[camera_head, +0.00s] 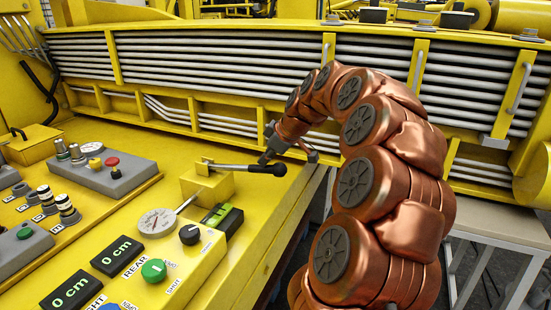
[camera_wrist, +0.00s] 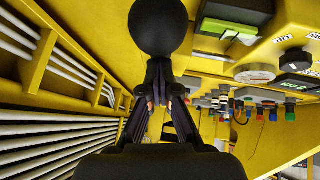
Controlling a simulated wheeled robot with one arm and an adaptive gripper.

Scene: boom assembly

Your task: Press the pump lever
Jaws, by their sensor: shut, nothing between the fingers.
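The pump lever (camera_head: 250,168) is a thin rod with a black handle and rounded knob. It sticks out roughly level to the right from a yellow block (camera_head: 207,184) on the control bench. My gripper (camera_head: 270,155) is shut and empty, just behind the knob in the head view. In the wrist view the black knob (camera_wrist: 158,25) looms large at the top centre, with its dark handle running down towards my fingertips (camera_wrist: 160,98). I cannot tell whether the fingers touch the lever. The fingers partly hide the far part of the handle.
A round gauge (camera_head: 157,222), a black dial (camera_head: 189,234) and a green button (camera_head: 153,270) sit on the panel left of the lever. A grey box with buttons (camera_head: 106,172) stands farther left. A yellow boom with grey pipes (camera_head: 220,65) runs close behind my arm.

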